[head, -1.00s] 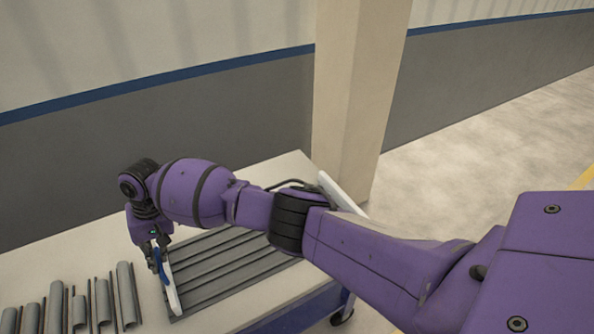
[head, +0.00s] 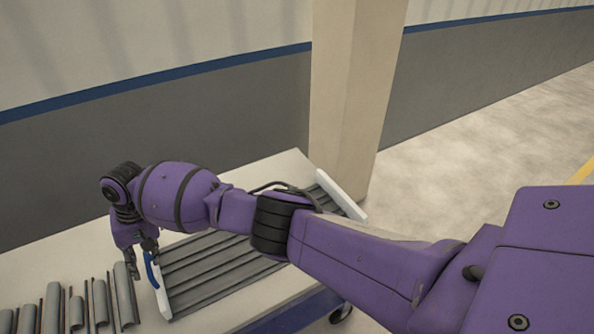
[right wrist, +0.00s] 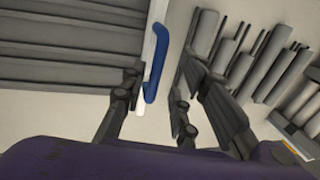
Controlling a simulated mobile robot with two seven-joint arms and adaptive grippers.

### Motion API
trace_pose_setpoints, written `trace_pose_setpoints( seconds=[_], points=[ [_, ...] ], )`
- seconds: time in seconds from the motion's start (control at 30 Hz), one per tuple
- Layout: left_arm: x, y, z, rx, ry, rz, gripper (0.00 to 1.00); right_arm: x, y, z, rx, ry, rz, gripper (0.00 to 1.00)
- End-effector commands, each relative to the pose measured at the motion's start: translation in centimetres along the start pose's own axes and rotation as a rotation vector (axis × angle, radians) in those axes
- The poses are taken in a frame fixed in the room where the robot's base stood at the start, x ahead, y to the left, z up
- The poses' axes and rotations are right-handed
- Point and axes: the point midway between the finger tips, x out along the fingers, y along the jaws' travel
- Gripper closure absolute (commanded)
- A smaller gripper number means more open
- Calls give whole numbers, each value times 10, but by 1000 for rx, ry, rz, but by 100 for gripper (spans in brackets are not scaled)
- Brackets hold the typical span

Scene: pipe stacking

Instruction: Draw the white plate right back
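A white plate (head: 161,301) with a blue handle (head: 152,272) stands at the left end of the grey ribbed pipe stack (head: 215,270). The plate also shows in the right wrist view (right wrist: 156,15), with the blue handle (right wrist: 156,65) below it. My right gripper (head: 141,262) is at the handle, fingers pointing down. In the right wrist view its fingers (right wrist: 158,85) are spread, one on each side of the handle, with visible gaps. Another white plate (head: 342,196) stands at the stack's right end. My left gripper is out of view.
Several loose grey pipes and thin rods (head: 100,303) lie on the pale table (head: 60,265) left of the plate, close to my right gripper. A beige pillar (head: 352,100) rises behind the table. My right arm covers part of the stack.

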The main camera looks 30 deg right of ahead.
Motion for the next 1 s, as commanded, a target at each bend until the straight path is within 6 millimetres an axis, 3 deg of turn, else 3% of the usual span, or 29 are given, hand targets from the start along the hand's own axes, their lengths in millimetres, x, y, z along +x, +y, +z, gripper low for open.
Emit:
trace_pose_setpoints(
  seconds=[0.17,0.27,0.7,1.0],
  points=[
    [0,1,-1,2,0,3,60,-5,0,-1,0,1,0,72],
    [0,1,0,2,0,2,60,-18,0,-1,0,2,-1,72],
    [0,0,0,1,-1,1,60,-105,-2,-1,-1,3,-1,72],
    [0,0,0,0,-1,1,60,-121,-1,-1,-1,1,0,72]
  ],
)
